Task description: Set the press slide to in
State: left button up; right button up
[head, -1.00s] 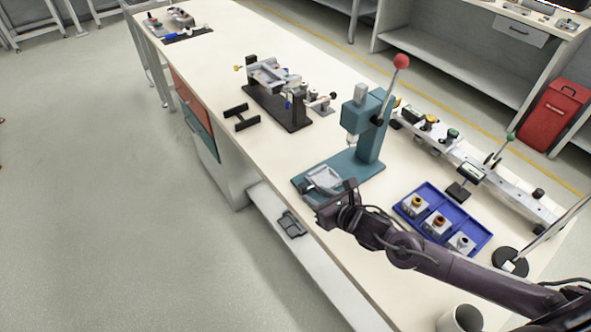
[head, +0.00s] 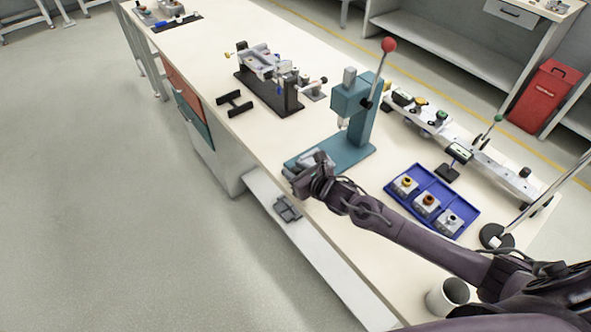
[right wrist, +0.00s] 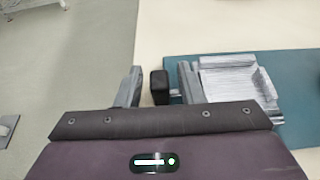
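The teal press (head: 354,102) stands on the bench with its red-knobbed lever (head: 388,46) up. Its metal slide (head: 318,157) sits at the front end of the teal base and is partly hidden by my right gripper in the head view. In the right wrist view the slide (right wrist: 238,84) lies on the teal base, right of the fingers, with a black handle (right wrist: 159,86) at its left. My right gripper (right wrist: 160,84) is open, its fingers on either side of the handle with small gaps. My left gripper is not in view.
A blue tray (head: 446,187) with several small parts lies right of the press. A white mug (head: 447,296) stands near the bench's front edge. A dark fixture (head: 268,88) and a black bracket (head: 234,103) stand beyond the press. A long rail (head: 468,149) runs behind.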

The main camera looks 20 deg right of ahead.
aim_at(311, 164)
grip_shut()
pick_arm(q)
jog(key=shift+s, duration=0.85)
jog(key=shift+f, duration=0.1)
